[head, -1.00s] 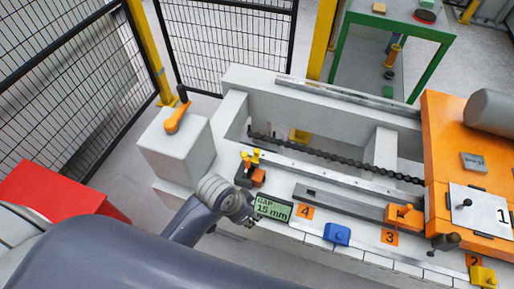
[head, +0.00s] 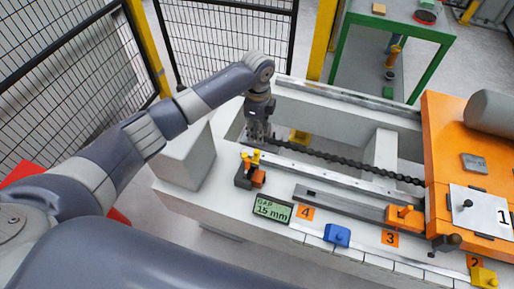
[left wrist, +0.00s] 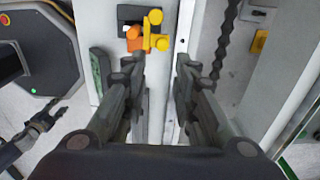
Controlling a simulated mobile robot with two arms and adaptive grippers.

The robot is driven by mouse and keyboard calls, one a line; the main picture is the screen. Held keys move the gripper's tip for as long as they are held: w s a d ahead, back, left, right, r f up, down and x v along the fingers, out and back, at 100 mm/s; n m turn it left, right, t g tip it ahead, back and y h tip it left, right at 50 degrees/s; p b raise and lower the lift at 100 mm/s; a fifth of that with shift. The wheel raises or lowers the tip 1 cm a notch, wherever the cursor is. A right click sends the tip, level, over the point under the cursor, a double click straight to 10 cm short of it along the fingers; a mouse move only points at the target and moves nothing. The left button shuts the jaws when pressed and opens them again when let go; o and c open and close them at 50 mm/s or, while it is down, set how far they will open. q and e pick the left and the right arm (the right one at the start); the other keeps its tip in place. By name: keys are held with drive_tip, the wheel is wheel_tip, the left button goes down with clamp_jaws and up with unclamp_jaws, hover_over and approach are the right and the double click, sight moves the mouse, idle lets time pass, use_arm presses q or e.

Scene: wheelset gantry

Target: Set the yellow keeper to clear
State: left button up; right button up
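The yellow keeper (head: 252,156) sits on a small dark block on the white bench, beside an orange piece (head: 258,178). It also shows in the left wrist view (left wrist: 155,32), at the top, just beyond my fingertips. My left gripper (head: 258,137) points down just behind the keeper, close to the bench's rear rail. In the left wrist view the two fingers (left wrist: 158,68) are apart with nothing between them. I cannot tell whether any finger touches the keeper. My right gripper (left wrist: 50,112) shows at the left of the left wrist view, small, its fingers seemingly apart.
A display (head: 273,208) reading "GAP 15 mm" lies in front of the keeper. A dark chain (head: 340,161) runs along the trough behind. A blue block (head: 337,235) and an orange clamp (head: 404,217) are to the right. Mesh fencing (head: 70,70) stands at the left.

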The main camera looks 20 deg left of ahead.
sight(257, 151)
use_arm(q)
drive_tip(key=f, duration=1)
drive_tip(key=shift+w+a+f+b, duration=0.15)
drive_tip(key=shift+a+f+b, duration=0.1)
drive_tip(key=shift+b, duration=0.1)
clamp_jaws()
